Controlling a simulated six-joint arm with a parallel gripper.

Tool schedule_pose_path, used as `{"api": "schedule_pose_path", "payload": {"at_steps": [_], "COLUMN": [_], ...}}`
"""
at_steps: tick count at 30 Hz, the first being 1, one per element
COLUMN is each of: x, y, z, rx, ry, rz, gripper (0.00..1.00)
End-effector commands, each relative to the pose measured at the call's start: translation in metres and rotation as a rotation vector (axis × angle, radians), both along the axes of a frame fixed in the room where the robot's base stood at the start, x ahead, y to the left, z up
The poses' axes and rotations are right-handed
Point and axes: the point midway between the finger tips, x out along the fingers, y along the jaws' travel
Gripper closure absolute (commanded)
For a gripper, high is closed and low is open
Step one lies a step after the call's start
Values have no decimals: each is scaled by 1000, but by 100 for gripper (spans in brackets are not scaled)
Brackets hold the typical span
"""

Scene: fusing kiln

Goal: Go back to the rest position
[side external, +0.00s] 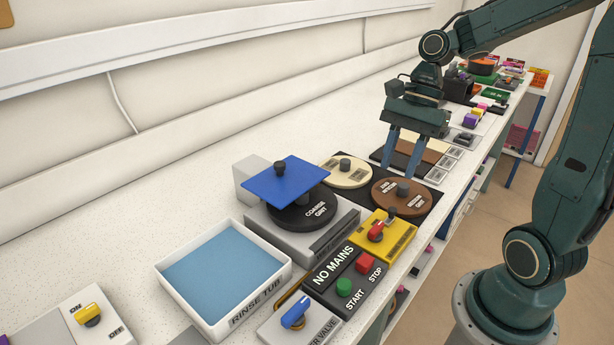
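My gripper (401,168) points down over the back part of the black mat, behind the brown disc (391,198). Its two blue fingers are apart, with nothing visible between them. The fingertips hang close to the brown disc and the tan and brown boards (408,149); I cannot tell their exact height. The rest position is not marked in view.
A grinder with a black coarse-grit disc (303,213) carries a blue square plate (286,184). A cream disc (345,171), yellow switch box (384,237), start/stop box (348,285) and rinse tub (223,275) stand nearby. Several small items crowd the bench's far end.

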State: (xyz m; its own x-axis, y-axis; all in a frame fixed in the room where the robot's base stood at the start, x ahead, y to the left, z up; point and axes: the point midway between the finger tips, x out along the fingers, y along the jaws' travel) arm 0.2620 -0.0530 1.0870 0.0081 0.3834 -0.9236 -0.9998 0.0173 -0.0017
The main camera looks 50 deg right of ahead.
Motion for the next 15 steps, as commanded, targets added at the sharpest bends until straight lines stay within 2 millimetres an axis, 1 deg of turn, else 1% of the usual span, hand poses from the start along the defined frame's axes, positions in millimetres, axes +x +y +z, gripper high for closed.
{"api": "schedule_pose_path", "payload": {"at_steps": [3,6,15], "x": [0,0,0], "y": [-3,-5,-5], "z": [7,10,11], "rx": [-1,-2,-2], "ry": [-1,0,0], "rz": [0,0,0], "gripper": [65,65,65]}}
